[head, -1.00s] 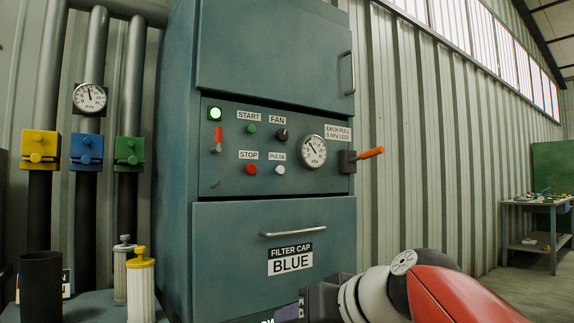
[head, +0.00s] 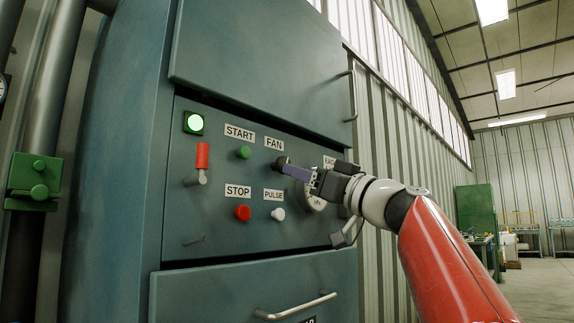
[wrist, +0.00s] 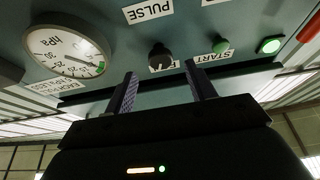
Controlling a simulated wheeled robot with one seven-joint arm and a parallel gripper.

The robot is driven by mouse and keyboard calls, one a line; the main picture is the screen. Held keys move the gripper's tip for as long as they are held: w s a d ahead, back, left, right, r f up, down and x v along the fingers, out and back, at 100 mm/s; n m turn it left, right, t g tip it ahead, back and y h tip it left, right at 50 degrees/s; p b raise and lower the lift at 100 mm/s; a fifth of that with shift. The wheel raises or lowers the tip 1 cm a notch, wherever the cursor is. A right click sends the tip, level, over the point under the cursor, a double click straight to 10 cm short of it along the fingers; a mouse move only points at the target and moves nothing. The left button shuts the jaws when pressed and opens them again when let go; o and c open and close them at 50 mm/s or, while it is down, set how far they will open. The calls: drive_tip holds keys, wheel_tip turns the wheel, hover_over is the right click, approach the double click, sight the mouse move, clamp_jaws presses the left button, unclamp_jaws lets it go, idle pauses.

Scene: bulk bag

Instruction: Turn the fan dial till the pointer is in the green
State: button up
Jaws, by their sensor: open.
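The black fan dial (head: 278,163) sits under the FAN label on the cabinet's control panel. It also shows in the wrist view (wrist: 160,56), beyond and between my two fingertips. My gripper (head: 288,169) is open, its fingers pointing at the dial; I cannot tell whether they touch it. The white hPa gauge (wrist: 66,52) shows in the wrist view, tilted, with a small green band at its lower right. Its dark pointer runs toward the lower right near that band; I cannot tell if it lies inside. My gripper partly hides the gauge (head: 315,200) in the head view.
Near the dial are the green START button (head: 244,153), red STOP button (head: 243,213) and white PULSE button (head: 278,214). A red-handled lever (head: 203,158) and a lit green lamp (head: 194,123) are at the left. A drawer handle (head: 296,306) juts out below.

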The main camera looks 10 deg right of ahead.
sight(277, 166)
drive_tip(key=p+x, duration=0.1)
drive_tip(key=x, duration=0.4)
drive_tip(key=shift+p, duration=0.4)
drive_tip(key=c, duration=0.9)
drive_tip(key=shift+c, duration=0.2)
